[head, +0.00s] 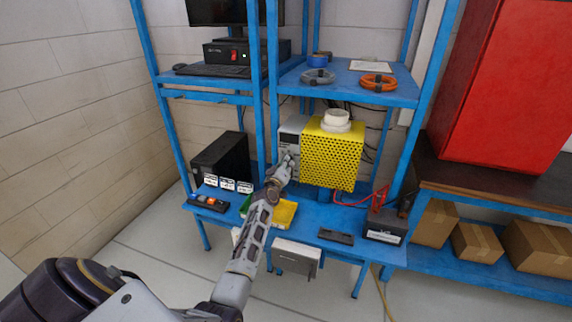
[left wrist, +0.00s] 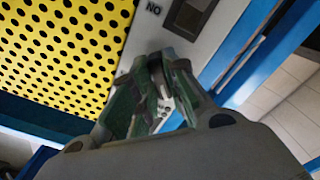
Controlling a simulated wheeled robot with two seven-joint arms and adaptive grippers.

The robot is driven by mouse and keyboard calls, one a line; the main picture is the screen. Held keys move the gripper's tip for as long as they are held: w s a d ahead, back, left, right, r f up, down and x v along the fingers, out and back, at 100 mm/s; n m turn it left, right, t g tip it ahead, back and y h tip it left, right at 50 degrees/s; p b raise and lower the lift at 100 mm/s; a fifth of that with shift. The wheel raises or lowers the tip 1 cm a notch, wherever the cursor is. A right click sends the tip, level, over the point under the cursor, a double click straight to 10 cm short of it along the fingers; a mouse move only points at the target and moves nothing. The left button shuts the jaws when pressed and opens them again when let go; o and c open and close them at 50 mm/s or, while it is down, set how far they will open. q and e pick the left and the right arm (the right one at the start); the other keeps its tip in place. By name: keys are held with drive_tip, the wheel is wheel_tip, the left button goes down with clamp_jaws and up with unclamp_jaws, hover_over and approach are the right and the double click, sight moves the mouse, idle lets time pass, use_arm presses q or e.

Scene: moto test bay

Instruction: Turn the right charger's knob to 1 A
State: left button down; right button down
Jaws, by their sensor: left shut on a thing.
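A grey unit (head: 292,132) stands on the blue bench, against the left side of a yellow perforated box. Its light grey panel (left wrist: 203,48) shows in the left wrist view with a dark window and the letters "NO". My left gripper (head: 284,162) is at the lower front of this unit. In the left wrist view its fingers (left wrist: 165,75) are closed together at the panel, on what appears to be the knob. The fingers hide the knob, and its setting cannot be read. My right gripper is not in view.
The yellow perforated box (head: 332,160) is close beside the gripper; it also fills the left wrist view's upper left (left wrist: 60,45). A black case (head: 220,160), a yellow-green tray (head: 284,213) and a black battery-like box (head: 385,230) are on the bench. Blue posts (head: 272,90) rise nearby.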

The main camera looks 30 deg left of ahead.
use_arm(q)
drive_tip(key=shift+r+n, duration=0.2)
drive_tip(key=shift+n, duration=0.1)
drive_tip(key=c, duration=1.4)
unclamp_jaws()
drive_tip(key=shift+w, duration=0.1)
drive_tip(key=shift+f, duration=0.2)
drive_tip(key=shift+v, duration=5.95)
drive_tip(key=shift+a, duration=0.1)
